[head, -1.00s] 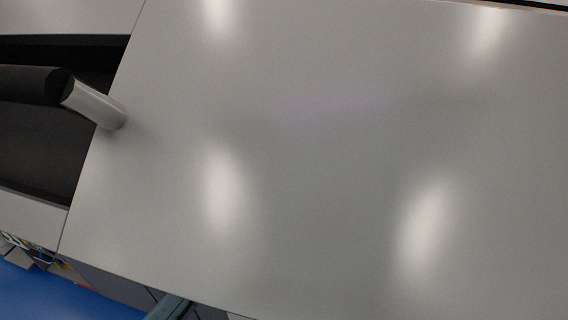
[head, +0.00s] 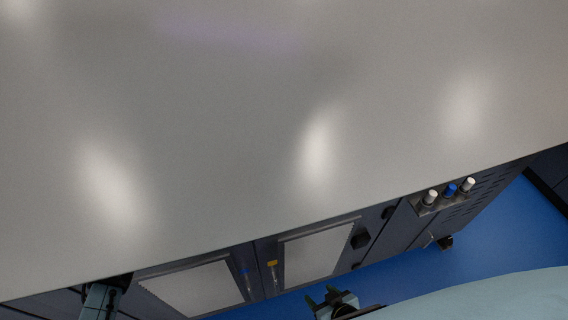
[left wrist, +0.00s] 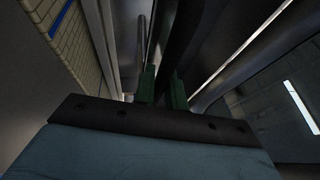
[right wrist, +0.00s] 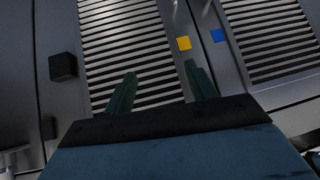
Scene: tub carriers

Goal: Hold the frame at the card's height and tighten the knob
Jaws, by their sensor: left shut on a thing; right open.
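My left gripper (left wrist: 162,88) shows in the left wrist view with its green fingers closed on a dark bar (left wrist: 182,40), which may be part of the frame. In the head view only a piece of my left arm shows at the worktop's lower left edge. My right gripper (head: 326,297) is low in the head view, in front of the cabinet side. In the right wrist view its fingers (right wrist: 160,92) are apart and empty, facing a slatted panel (right wrist: 130,45). A black block-like knob (right wrist: 63,66) is left of them; it also shows in the head view (head: 360,241). I cannot make out the card.
The grey worktop (head: 230,110) fills most of the head view and is bare. Below its edge are a yellow tag (right wrist: 184,43), a blue tag (right wrist: 218,35) and a holder with white and blue capped cylinders (head: 450,190). Blue floor (head: 490,245) is open at the right.

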